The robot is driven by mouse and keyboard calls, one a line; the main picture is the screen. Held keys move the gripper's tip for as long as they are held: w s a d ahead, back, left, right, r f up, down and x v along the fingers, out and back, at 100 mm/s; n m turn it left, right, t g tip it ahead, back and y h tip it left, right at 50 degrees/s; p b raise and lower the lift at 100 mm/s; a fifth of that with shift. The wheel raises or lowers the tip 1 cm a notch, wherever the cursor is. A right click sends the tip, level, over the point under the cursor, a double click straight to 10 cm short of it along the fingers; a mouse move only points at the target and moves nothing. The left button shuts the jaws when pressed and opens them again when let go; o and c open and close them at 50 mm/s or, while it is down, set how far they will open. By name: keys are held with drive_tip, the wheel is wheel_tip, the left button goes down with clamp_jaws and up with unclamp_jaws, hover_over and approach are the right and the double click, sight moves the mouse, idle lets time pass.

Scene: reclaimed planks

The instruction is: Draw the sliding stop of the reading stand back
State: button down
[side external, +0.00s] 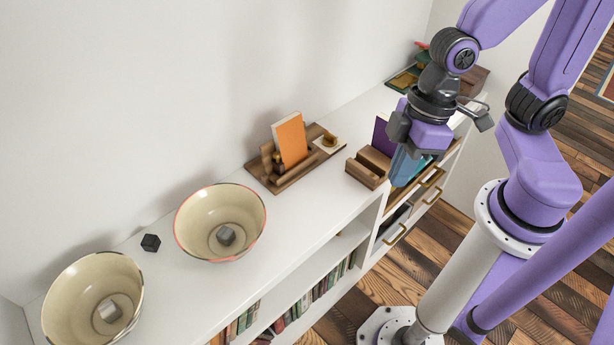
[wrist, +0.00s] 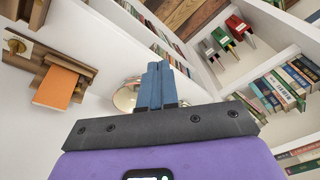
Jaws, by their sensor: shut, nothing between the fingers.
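The reading stand (side external: 281,184) is a brown wooden base on the white shelf top, with an orange book (side external: 290,140) leaning upright on it. A small brass knob (side external: 330,140) on a pale plate is at its right end. I cannot clearly tell which piece is the sliding stop. In the wrist view, the stand (wrist: 84,68), orange book (wrist: 56,88) and knob (wrist: 16,45) are at the left. My gripper (side external: 402,170) is right of the stand and apart from it. Its blue fingers are together and empty, also in the wrist view (wrist: 156,85).
A slotted wooden block (side external: 368,167) stands between the stand and my gripper. Two cream bowls (side external: 192,222) (side external: 60,290), each holding a grey cube, and a dark cube (side external: 150,242) stand at the left. A purple upright thing (side external: 381,135) is behind my gripper. Brass-handled drawers and bookshelves are below.

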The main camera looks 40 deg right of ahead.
sight(278, 159)
drive_tip(key=w+a+f+m+t+y, duration=0.2)
drive_tip(key=w+a+f+m+t, duration=0.4)
drive_tip(key=w+a+f, duration=0.6)
drive_tip(key=w+d+f+m+t+h, duration=0.5)
drive_tip(key=w+d+f+t, duration=0.55)
drive_tip(key=d, duration=0.35)
drive_tip(key=w+f, duration=0.1)
drive_tip(key=w, duration=0.6)
drive_tip(key=shift+a+f+g, duration=0.2)
drive_tip(key=shift+g, duration=0.25)
drive_tip(key=shift+w, duration=1.1)
